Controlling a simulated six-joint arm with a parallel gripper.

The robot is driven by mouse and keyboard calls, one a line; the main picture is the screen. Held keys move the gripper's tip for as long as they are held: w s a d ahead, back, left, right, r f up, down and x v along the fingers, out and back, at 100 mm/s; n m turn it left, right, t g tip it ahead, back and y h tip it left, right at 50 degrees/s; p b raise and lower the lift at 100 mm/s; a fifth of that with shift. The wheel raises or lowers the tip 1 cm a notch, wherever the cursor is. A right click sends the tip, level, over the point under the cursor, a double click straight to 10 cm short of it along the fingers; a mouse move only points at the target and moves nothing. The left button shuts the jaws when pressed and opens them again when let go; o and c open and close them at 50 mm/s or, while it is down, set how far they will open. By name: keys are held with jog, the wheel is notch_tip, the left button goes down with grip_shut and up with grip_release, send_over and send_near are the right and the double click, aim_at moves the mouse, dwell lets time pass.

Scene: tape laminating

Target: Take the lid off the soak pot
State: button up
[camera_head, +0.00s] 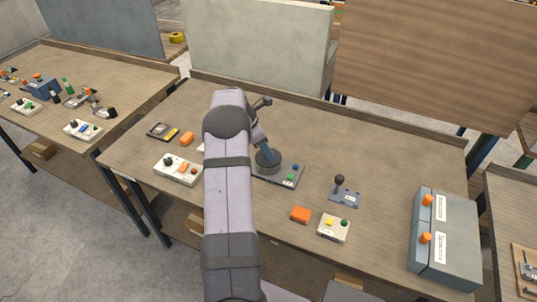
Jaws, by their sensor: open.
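A grey two-part box (461,243) stands at the right end of the table. Each part has an orange knob, an upper one (428,200) and a lower one (425,238), and a white label. Its top looks closed. My arm is well to its left, with no contact visible.
A white button box (177,169) is at left.

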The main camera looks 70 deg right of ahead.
jog(key=shift+f, duration=0.1)
grip_shut()
